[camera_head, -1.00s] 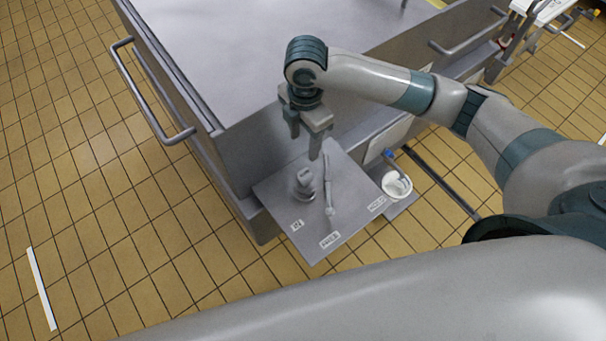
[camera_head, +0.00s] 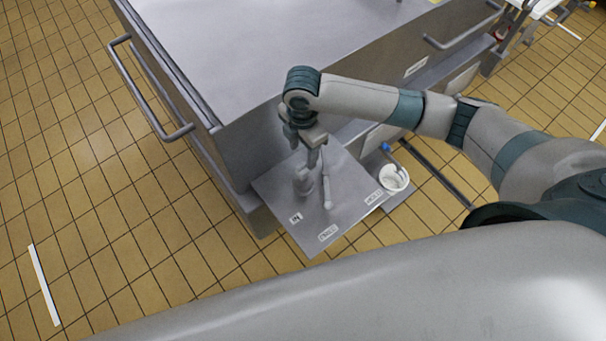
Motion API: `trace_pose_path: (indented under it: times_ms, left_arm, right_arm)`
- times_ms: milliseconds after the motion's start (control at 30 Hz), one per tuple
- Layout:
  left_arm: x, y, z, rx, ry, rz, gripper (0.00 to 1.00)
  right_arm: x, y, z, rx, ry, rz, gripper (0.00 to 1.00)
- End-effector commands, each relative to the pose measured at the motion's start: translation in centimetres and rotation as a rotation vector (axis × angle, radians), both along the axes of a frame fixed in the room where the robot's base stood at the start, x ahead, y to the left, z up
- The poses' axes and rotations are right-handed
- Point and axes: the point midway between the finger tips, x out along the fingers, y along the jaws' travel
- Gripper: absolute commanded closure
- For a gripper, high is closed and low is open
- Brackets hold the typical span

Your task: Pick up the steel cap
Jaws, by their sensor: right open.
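A small grey metal piece, which looks like the steel cap (camera_head: 303,185), stands on the left part of a grey metal shelf (camera_head: 287,200). Its details are too small to tell. My right gripper (camera_head: 303,155) points down just above and behind it, with its fingers apart and empty. One fingertip overlaps the top of the cap in the picture. I cannot tell if they touch. My left gripper is not in view.
A slim grey rod-like piece (camera_head: 328,192) lies on the shelf close right of the cap. A white bucket (camera_head: 393,178) stands to the right.

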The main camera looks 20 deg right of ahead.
Motion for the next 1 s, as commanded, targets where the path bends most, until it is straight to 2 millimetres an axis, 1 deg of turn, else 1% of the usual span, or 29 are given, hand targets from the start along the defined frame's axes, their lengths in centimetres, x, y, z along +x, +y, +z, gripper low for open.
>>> trace_pose_path:
  times_ms: [33, 100, 200, 300, 433, 767, 867, 1000]
  left_arm:
    - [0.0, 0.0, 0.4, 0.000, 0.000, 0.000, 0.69]
    - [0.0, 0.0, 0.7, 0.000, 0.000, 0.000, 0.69]
    - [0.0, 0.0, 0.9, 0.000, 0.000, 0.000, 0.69]
    - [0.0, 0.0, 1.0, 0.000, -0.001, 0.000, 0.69]
    - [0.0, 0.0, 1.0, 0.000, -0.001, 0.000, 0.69]
    - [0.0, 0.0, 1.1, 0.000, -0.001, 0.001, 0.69]
    - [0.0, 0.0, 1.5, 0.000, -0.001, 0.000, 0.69]
    - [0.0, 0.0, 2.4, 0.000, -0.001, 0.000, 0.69]
  right_arm:
    - [-0.1, 0.0, -0.8, -0.001, 0.005, -0.002, 0.50]
    - [-0.1, 0.0, -2.0, -0.001, 0.004, -0.001, 0.50]
    - [-0.1, 0.0, -3.3, -0.001, 0.002, -0.002, 0.50]
    - [0.0, 0.0, -4.2, 0.000, 0.001, 0.000, 0.50]
    - [0.0, 0.0, -4.6, 0.001, 0.000, 0.001, 0.50]
    - [0.0, 0.0, -4.7, 0.000, 0.001, 0.000, 0.50]
    - [-0.1, 0.0, -5.2, -0.001, 0.003, -0.001, 0.50]
    - [0.0, -0.1, -6.6, -0.001, 0.004, -0.002, 0.50]
